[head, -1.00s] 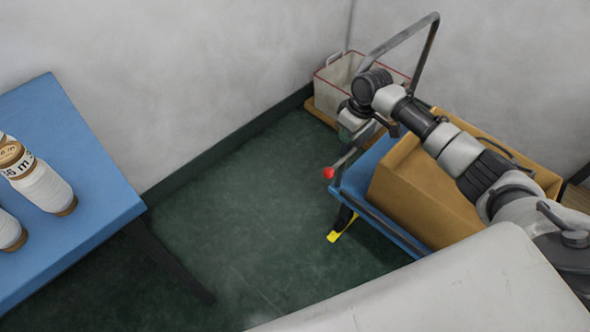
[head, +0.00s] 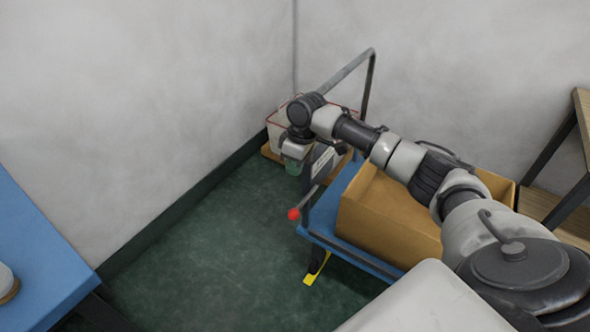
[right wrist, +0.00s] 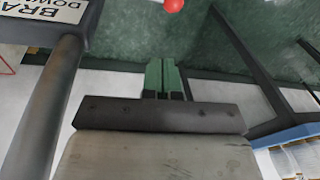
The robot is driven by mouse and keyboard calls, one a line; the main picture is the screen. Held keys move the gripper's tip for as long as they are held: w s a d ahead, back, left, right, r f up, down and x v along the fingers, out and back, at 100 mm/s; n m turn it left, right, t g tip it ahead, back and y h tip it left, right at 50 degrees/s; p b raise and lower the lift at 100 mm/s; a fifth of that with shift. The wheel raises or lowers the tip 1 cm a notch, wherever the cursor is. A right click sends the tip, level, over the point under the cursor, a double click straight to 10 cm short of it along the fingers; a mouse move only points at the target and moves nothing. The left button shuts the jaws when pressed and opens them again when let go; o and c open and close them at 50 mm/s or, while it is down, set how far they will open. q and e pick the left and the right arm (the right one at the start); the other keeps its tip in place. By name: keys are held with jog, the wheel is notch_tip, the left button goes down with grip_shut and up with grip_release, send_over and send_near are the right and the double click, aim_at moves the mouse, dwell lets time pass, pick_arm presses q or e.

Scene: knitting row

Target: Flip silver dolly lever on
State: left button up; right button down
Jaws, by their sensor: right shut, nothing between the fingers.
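The blue dolly (head: 330,212) stands by the wall with a grey hoop handle (head: 368,85). A thin silver lever (head: 306,199) with a red ball knob (head: 293,213) sticks out at its near left side, the knob at its lower end. My right gripper (head: 292,167) is above and beyond the knob in the head view, shut and empty, pointing down. In the right wrist view its green fingers (right wrist: 163,77) are together, and the red knob (right wrist: 174,5) shows at the top edge, apart from them. The lever's far end is hidden. My left gripper is not in view.
A brown box (head: 385,220) sits on the dolly. A white bin with red trim (head: 280,119) is behind my gripper. A brake sign (right wrist: 55,18) and a grey tube (right wrist: 48,105) are close in the wrist view. Green floor is clear left of the dolly.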

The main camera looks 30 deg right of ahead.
send_over(305, 200)
jog(key=w+a, duration=0.1)
jog(key=a, duration=0.3)
notch_tip(305, 200, down, 8)
jog(key=r, duration=0.1)
jog(key=f, duration=0.1)
jog(key=s+f, duration=0.1)
jog(key=f+b, duration=0.1)
jog(key=shift+s+a+f, duration=0.1)
jog(key=shift+s+a, duration=0.2)
jog(key=shift+s, duration=0.05)
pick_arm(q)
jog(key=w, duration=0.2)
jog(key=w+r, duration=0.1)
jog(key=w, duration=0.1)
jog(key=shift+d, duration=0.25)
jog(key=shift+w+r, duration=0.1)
